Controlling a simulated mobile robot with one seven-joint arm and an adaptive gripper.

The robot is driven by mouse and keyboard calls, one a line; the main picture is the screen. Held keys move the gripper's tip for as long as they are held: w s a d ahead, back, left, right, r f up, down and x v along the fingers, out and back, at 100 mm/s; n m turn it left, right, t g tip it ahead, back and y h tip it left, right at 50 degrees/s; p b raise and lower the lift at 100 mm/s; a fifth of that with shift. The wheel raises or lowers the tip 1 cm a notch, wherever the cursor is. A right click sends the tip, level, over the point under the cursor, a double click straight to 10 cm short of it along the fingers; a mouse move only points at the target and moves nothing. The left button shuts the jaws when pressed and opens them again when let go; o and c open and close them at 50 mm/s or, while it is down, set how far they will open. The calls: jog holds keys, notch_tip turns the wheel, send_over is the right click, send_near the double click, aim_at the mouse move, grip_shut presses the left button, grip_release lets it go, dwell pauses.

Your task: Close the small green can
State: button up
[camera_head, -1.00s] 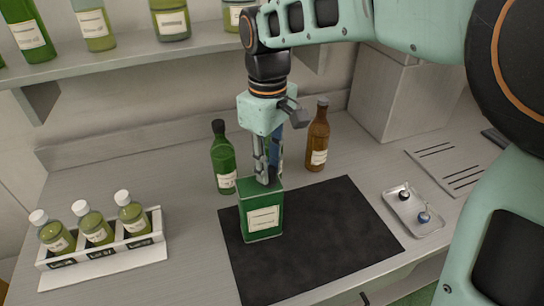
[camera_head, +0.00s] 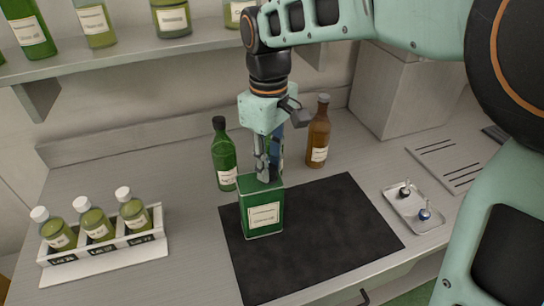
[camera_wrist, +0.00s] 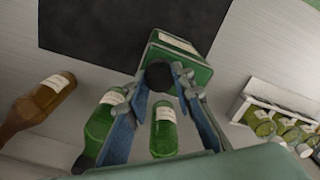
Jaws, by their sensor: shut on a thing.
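The small green can (camera_head: 262,212), a rectangular tin with a white label, stands upright on the black mat (camera_head: 340,235). My gripper (camera_head: 264,178) points down onto the can's top. In the wrist view my gripper (camera_wrist: 160,78) is shut on a round black cap (camera_wrist: 158,75). The cap is at the can's top, at the near edge of the can (camera_wrist: 186,52) in that view. The fingers hide the cap in the head view. I cannot tell whether the cap is seated on the can's opening.
A green bottle (camera_head: 224,160) and a brown bottle (camera_head: 318,135) stand close behind the can. A rack (camera_head: 105,252) with capped bottles is at the left. A small metal tray (camera_head: 415,207) lies at the right. A shelf (camera_head: 130,58) with bottles is above.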

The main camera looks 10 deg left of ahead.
dwell(0.3)
jog(key=o, duration=1)
jog(key=shift+c, duration=0.9)
